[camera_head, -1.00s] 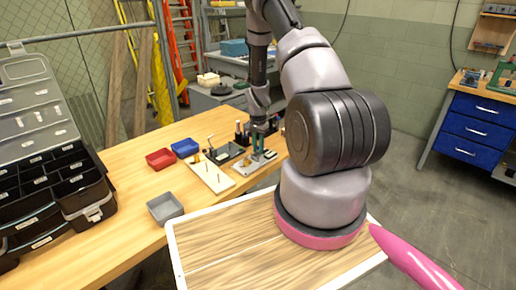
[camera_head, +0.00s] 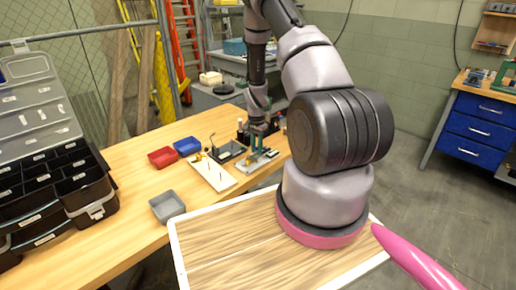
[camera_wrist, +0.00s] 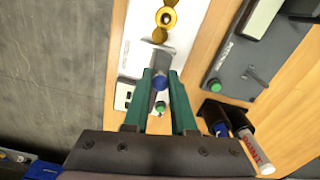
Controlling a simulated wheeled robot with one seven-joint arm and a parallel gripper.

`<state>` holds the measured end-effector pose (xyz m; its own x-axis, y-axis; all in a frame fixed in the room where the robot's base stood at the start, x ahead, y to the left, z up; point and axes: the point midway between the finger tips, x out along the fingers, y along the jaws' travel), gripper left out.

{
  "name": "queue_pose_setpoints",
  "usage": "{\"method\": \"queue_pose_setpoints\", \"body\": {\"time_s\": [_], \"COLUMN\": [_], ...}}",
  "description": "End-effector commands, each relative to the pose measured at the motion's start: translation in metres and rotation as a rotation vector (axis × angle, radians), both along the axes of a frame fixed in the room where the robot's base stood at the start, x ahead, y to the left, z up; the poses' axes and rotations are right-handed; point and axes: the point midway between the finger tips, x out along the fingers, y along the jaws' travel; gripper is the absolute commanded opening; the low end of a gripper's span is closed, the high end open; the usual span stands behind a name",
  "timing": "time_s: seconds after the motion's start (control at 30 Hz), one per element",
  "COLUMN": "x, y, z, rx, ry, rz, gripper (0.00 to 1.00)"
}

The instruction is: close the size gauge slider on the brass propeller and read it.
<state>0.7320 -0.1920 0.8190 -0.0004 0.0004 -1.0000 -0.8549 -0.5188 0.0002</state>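The brass propeller (camera_wrist: 166,18) lies on the white plate of the size gauge (camera_wrist: 138,42) at the top of the wrist view. In the head view my gripper (camera_head: 258,143) is low over the gauge (camera_head: 248,165), and the propeller cannot be made out there.
A dark grey fixture (camera_wrist: 240,75) stands right of the gauge. Dark holders with a labelled tube (camera_wrist: 252,148) are at lower right. In the head view a white board (camera_head: 213,173), red bin (camera_head: 162,157), blue bin (camera_head: 187,146) and grey bin (camera_head: 167,206) are on the bench.

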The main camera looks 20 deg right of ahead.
Motion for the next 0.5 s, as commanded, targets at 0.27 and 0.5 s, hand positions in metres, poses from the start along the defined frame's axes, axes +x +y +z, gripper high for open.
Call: {"method": "queue_pose_setpoints", "body": {"time_s": [0.27, 0.5], "x": [0.0005, 0.0011], "y": [-0.0005, -0.0005], "z": [0.0004, 0.0091], "rx": [0.0, -0.001], "ry": [-0.001, -0.003], "rz": [-0.001, -0.001], "gripper": [0.53, 0.53]}}
